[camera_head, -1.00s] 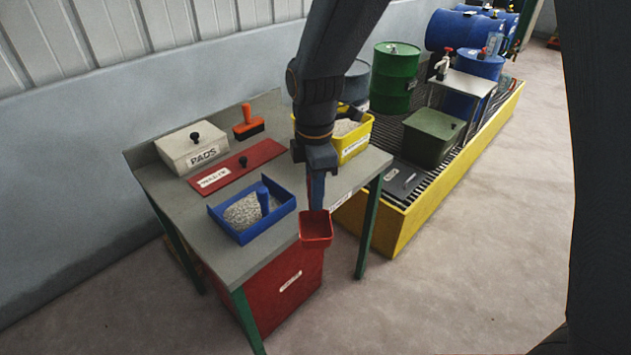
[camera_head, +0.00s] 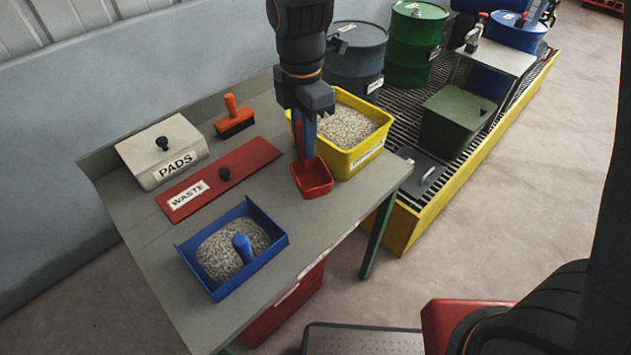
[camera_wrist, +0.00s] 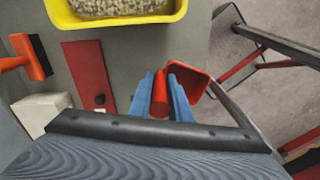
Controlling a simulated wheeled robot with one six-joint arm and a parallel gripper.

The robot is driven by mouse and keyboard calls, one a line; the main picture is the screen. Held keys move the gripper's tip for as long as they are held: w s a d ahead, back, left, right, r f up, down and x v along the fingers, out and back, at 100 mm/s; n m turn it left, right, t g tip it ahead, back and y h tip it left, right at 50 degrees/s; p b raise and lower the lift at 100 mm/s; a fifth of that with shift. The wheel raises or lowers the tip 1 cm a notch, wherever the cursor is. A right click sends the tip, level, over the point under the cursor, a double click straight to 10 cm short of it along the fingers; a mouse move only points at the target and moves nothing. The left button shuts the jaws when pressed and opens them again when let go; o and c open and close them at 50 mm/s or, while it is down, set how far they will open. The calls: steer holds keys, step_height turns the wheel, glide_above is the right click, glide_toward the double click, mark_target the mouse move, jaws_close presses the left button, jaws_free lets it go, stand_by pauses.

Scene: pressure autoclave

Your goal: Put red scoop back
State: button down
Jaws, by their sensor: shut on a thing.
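The red scoop (camera_head: 313,178) hangs below my gripper (camera_head: 305,140) in the head view, just left of the yellow bin's near corner. Its red handle (camera_wrist: 160,96) is between the two blue fingers (camera_wrist: 162,92) in the wrist view, and its red cup (camera_wrist: 187,78) shows to the right of them. My gripper is shut on the handle. The yellow bin (camera_head: 352,160) holds grey granules (camera_head: 346,126) and stands on the table's right part. I cannot tell whether the scoop touches the table or the bin.
A blue tray (camera_head: 275,245) with granules and a blue-handled tool stands at the table's front. A red WASTE lid (camera_head: 240,172), a PADS box (camera_head: 190,150) and an orange brush (camera_head: 232,118) lie left. Drums and a green box (camera_head: 452,125) stand on the grating right.

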mark_target(306, 172)
steer(key=shift+w+f+p, duration=0.15)
steer(key=shift+f+p, duration=0.25)
steer(key=shift+f, duration=1.25)
steer(key=shift+w+f+p, duration=0.2)
steer(key=shift+f+p, duration=0.15)
steer(key=shift+f, duration=1.35)
steer(key=shift+w+f+p, duration=0.15)
steer(key=shift+f+p, duration=0.25)
steer(key=shift+f, duration=1.25)
steer(key=c, duration=1.6)
jaws_free()
steer(key=shift+f, duration=0.1)
steer(key=shift+c, duration=0.2)
